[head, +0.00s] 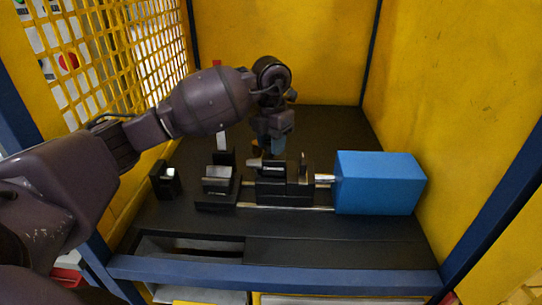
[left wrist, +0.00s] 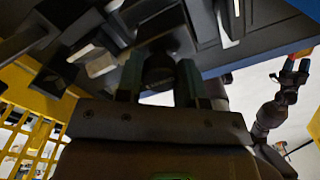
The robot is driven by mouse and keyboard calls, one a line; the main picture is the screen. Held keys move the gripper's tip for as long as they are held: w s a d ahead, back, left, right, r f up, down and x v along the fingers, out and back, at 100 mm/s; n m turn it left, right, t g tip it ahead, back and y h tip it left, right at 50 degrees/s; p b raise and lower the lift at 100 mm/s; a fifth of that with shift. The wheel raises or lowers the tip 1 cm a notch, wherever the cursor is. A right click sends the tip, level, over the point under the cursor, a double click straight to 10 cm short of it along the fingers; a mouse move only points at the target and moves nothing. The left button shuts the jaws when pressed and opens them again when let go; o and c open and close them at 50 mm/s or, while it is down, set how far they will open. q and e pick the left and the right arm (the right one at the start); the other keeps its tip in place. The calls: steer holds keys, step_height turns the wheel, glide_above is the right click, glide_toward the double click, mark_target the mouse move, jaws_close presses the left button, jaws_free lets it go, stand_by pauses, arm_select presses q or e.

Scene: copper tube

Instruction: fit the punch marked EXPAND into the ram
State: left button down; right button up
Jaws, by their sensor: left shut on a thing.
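My left gripper (head: 270,150) points down over the black tooling block (head: 285,188) on the bench press. In the left wrist view, the left gripper (left wrist: 160,80) is shut on a dark round piece (left wrist: 160,72), seen end-on between the fingers. I take it for the punch, but no EXPAND mark is readable. A grey tapered nose (head: 254,162) shows at the left of the block, just below the gripper. The silver rod (head: 324,179), apparently the ram, runs from the blue housing (head: 378,183) to the block. The fingers partly hide the block's top.
A black stand with a grey block (head: 217,181) is left of the tooling. A small black holder (head: 165,181) stands further left. Yellow walls and mesh enclose the bench (head: 335,252). My right arm's end (left wrist: 290,80) shows at right in the left wrist view.

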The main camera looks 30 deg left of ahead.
arm_select(q)
steer(key=shift+f, duration=1.95)
steer(key=shift+f, duration=0.15)
steer(key=c, duration=0.7)
jaws_free()
steer(key=shift+c, duration=0.2)
step_height(320, 180, up, 12)
steer(key=shift+r, duration=0.1)
steer(key=shift+s+d, duration=0.1)
